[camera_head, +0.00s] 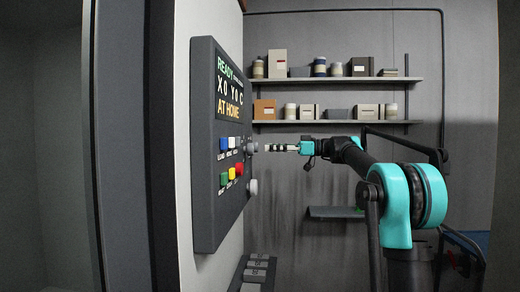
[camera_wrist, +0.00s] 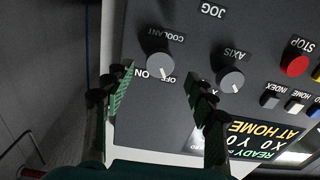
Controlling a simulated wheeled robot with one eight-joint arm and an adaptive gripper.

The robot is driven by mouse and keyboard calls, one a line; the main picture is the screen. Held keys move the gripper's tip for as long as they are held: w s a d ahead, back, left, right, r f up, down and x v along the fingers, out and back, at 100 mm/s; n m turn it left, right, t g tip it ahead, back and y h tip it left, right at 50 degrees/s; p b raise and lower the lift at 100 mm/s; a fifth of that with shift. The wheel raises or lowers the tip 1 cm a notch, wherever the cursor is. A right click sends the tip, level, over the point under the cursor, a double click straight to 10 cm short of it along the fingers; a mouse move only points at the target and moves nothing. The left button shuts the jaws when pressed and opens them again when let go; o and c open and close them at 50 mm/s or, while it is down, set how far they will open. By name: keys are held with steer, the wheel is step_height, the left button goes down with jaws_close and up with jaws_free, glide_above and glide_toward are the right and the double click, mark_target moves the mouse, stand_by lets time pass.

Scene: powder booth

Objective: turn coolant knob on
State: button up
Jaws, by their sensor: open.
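In the wrist view the panel appears upside down. The round grey coolant knob (camera_wrist: 159,65) has a white pointer line, which lies toward the OFF mark and away from ON. My gripper (camera_wrist: 158,76) is open, with one finger on each side of the knob in the picture and nothing between the pads. In the head view my gripper (camera_head: 275,147) points left at the panel's upper-right knob (camera_head: 252,147), at about its height. A small gap seems to remain; contact cannot be told.
The axis knob (camera_wrist: 230,79) sits close beside the right finger. The red STOP button (camera_wrist: 295,65) and small buttons lie farther right. In the head view another knob (camera_head: 252,187) is below on the control panel (camera_head: 210,215). Shelves (camera_head: 350,81) hold boxes and jars behind.

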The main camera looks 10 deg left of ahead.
steer(key=shift+a, duration=2.35)
steer(key=c, duration=1.2)
